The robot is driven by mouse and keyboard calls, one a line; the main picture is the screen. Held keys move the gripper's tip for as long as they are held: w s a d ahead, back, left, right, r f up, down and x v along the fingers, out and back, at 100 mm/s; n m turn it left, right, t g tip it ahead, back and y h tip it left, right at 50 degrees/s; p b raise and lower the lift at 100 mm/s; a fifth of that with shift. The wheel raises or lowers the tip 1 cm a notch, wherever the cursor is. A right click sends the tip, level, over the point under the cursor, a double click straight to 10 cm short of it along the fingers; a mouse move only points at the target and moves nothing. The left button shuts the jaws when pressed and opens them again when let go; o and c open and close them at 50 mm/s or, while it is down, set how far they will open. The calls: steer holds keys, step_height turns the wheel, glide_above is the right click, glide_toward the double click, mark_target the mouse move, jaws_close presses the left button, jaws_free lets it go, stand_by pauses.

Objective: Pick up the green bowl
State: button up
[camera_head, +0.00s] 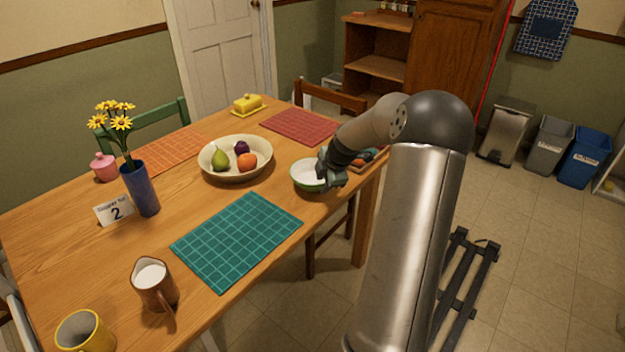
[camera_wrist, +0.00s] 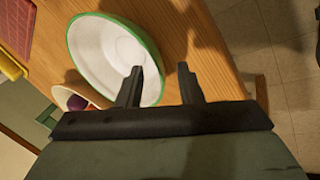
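The green bowl (camera_head: 304,175) stands on the wooden table near its right edge, white inside with a green rim. In the wrist view the bowl (camera_wrist: 105,45) fills the upper left. My gripper (camera_wrist: 160,70) is open with the bowl's rim between its fingers in that picture. The left finger overlaps the white inside, and the right finger is over the wood outside the rim. I cannot tell whether either finger touches the bowl. In the head view my gripper (camera_head: 331,170) is at the bowl's right side and hides part of it.
A cream fruit bowl (camera_head: 208,168) stands left of the green bowl. A teal placemat (camera_head: 238,240) lies in front, a red placemat (camera_head: 300,126) behind. Dark and orange items (camera_head: 370,157) lie just behind my gripper. The table edge is close on the right.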

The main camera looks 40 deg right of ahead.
mark_target(319, 185)
steer(key=x, duration=0.3)
steer(key=shift+w+a+f, duration=0.25)
steer(key=shift+w, duration=0.05)
jaws_close()
steer(key=shift+r, duration=0.1)
